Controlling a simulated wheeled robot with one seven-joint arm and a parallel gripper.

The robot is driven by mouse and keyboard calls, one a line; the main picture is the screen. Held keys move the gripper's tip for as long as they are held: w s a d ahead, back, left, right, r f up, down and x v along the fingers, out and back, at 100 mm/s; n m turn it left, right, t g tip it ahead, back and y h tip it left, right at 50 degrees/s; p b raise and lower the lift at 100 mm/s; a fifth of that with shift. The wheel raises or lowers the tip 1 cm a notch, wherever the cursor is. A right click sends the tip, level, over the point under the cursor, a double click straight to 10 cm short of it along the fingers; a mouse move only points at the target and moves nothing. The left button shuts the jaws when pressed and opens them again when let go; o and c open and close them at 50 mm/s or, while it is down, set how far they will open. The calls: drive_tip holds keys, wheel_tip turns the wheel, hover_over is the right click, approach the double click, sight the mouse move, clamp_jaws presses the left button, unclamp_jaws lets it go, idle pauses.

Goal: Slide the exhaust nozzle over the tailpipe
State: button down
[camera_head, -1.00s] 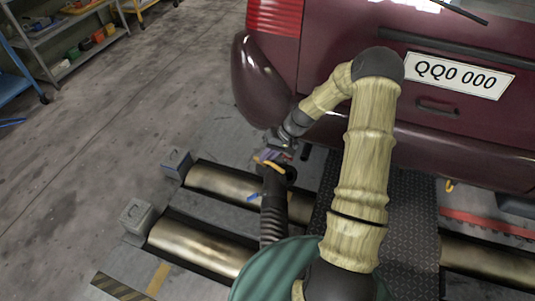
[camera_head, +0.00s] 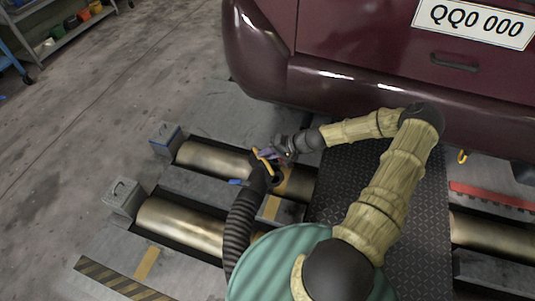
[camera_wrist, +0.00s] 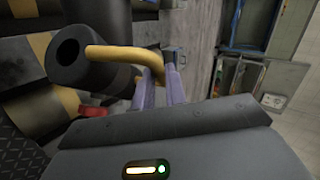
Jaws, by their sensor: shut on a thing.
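The exhaust nozzle (camera_head: 262,178) is a black tube with a yellow handle, on the end of a ribbed black hose. My gripper (camera_head: 268,155) is shut on the yellow handle and holds the nozzle above the rollers, below and left of the car's rear bumper. In the wrist view the nozzle (camera_wrist: 88,62) lies to the left, its round open end facing the camera side. The gripper fingers (camera_wrist: 160,82) close around the handle there. I cannot make out the tailpipe in either current view; the bumper or my arm may hide it.
The maroon car (camera_head: 345,70) stands at the back. Metal rollers (camera_head: 190,225) and grey boxes (camera_head: 123,195) lie low at the left. A dark tread plate (camera_head: 385,195) is in the middle. Open floor (camera_head: 130,95) lies to the left; a shelf (camera_head: 62,30) is beyond.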

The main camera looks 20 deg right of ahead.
drive_tip(key=w+d+f+m+t+b, duration=0.1)
drive_tip(key=f+t+b, duration=0.1)
drive_tip(key=b, duration=0.1)
drive_tip(key=w+d+f+m+t+b, duration=0.1)
drive_tip(key=f+m+b, duration=0.1)
drive_tip(key=f+b, duration=0.1)
drive_tip(key=w+d+f+m+t+b, duration=0.1)
drive_tip(key=f+t+b, duration=0.1)
drive_tip(key=b, duration=0.2)
drive_tip(key=shift+w+d+f+t+h, duration=0.25)
drive_tip(key=shift+w+d+t+h, duration=0.05)
drive_tip(key=w+d+f+m+t+h+b, duration=0.1)
drive_tip(key=d+f+m+t+h+b, duration=0.1)
drive_tip(key=d+m+t+h+b, duration=0.3)
drive_tip(key=d+b, duration=0.4)
drive_tip(key=d, duration=0.1)
drive_tip(key=shift+w+d+m+t, duration=0.15)
drive_tip(key=shift+w+m+t, duration=0.15)
drive_tip(key=shift+w, duration=0.05)
drive_tip(key=shift+w+f, duration=0.1)
